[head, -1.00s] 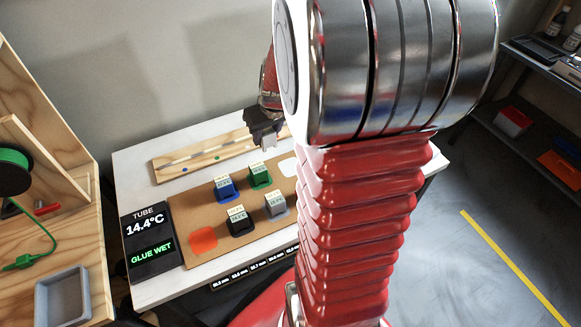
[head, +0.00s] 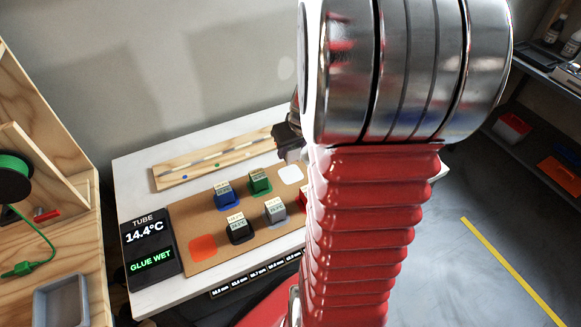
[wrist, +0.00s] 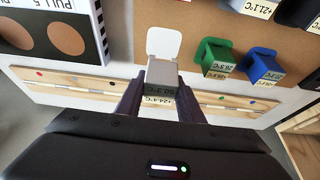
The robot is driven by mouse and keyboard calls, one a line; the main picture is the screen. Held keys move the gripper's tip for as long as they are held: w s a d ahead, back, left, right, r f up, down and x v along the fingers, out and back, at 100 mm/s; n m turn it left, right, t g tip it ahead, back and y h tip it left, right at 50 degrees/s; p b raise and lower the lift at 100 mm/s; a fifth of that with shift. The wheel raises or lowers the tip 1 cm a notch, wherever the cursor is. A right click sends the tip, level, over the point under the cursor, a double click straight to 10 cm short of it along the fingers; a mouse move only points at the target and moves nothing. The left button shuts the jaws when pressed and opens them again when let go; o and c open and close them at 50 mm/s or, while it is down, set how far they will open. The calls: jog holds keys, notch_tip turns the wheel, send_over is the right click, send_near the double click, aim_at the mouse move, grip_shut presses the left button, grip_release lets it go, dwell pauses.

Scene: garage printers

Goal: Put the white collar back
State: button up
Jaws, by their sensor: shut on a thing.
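My gripper (head: 288,140) is shut on the white collar (head: 293,155), a small block with printed temperature labels. In the wrist view the white collar (wrist: 161,73) sits between the two fingers of my gripper (wrist: 158,84). A white patch (head: 290,174) lies bare on the brown board (head: 190,215). In the wrist view the collar overlaps the near edge of the white patch (wrist: 163,43). Whether the collar touches the board cannot be told.
Green (head: 260,182), blue (head: 225,196), grey (head: 275,212), black (head: 239,229) and red (head: 304,200) collars stand on the board. An orange patch (head: 203,248) is bare. A wooden rail (head: 215,164) lies behind. A display (head: 150,243) reads 14.4°C, GLUE WET.

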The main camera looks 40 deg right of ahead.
aim_at(290, 156)
jog(key=shift+f, duration=1.65)
jog(key=shift+f, duration=1.85)
jog(key=shift+f, duration=0.1)
jog(key=o, duration=1.1)
jog(key=shift+c, duration=0.2)
jog(key=v, duration=1.2)
